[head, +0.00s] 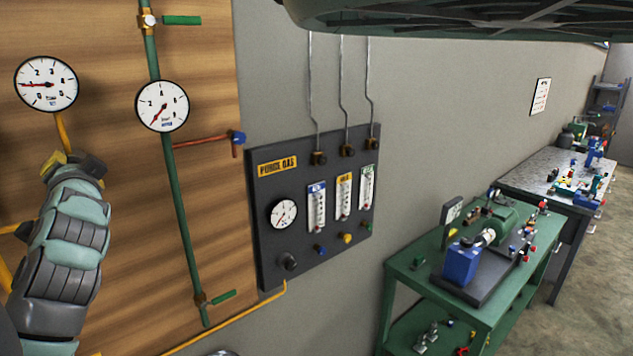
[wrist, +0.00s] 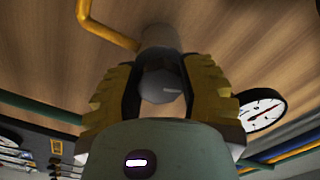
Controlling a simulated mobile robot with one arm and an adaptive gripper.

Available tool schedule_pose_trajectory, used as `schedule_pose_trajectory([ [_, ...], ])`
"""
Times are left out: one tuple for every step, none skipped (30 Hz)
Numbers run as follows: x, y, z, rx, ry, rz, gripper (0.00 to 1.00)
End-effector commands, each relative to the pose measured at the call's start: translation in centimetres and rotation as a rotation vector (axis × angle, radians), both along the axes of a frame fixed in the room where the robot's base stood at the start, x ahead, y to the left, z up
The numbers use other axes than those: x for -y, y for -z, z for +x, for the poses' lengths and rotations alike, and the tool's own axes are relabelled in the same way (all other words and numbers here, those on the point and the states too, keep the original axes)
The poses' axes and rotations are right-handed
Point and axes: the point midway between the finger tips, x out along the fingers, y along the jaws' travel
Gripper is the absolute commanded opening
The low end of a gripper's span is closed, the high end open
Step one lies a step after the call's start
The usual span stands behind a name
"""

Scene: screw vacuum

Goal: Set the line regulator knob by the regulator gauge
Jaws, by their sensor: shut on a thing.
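My gripper (head: 76,165) is at the left in the head view, just below a round white gauge (head: 46,83) on a yellow pipe. This gauge, likely the regulator gauge, has its red needle pointing left, near the 1. In the wrist view, the yellow fingers of my gripper (wrist: 160,92) are shut on a grey round knob (wrist: 160,84), likely the line regulator knob. A pale cylindrical body (wrist: 159,37) lies behind it. A white gauge (wrist: 262,110) shows at the right, seen at a slant. In the head view my gripper hides the knob.
A second gauge (head: 162,106) sits on a green pipe (head: 183,215) with green-handled valves. A dark purge gas panel (head: 262,245) hangs right of the wooden board. A green cart (head: 420,290) with a machine stands at the right. Pipes run close around my gripper.

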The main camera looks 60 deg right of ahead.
Motion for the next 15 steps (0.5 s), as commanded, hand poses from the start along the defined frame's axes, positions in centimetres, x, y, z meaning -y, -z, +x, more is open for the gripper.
schedule_pose_trajectory([
  [0.16,0.08,-0.06,-0.001,0.004,0.001,0.05],
  [0.16,0.08,-0.05,-0.002,0.005,0.003,0.05],
  [0.16,0.08,-0.05,-0.002,0.005,0.003,0.05],
  [0.16,0.08,-0.05,-0.002,0.005,0.003,0.05],
  [0.16,0.07,-0.05,-0.002,0.005,0.003,0.05],
  [0.16,0.07,-0.05,-0.002,0.005,0.003,0.05],
  [0.16,0.07,-0.05,-0.002,0.005,0.003,0.05],
  [0.16,0.07,-0.05,-0.002,0.005,0.003,0.05],
  [0.16,0.07,-0.05,-0.002,0.005,0.002,0.05],
  [0.16,0.07,-0.05,-0.002,0.005,0.002,0.05],
  [0.16,0.07,-0.05,-0.002,0.005,0.002,0.05],
  [0.16,0.07,-0.05,-0.002,0.005,0.002,0.46],
  [0.15,0.07,-0.04,-0.001,0.005,0.001,0.49],
  [0.14,0.06,-0.04,-0.001,0.005,0.001,0.52],
  [0.13,0.04,-0.04,-0.001,0.004,0.001,0.56],
])
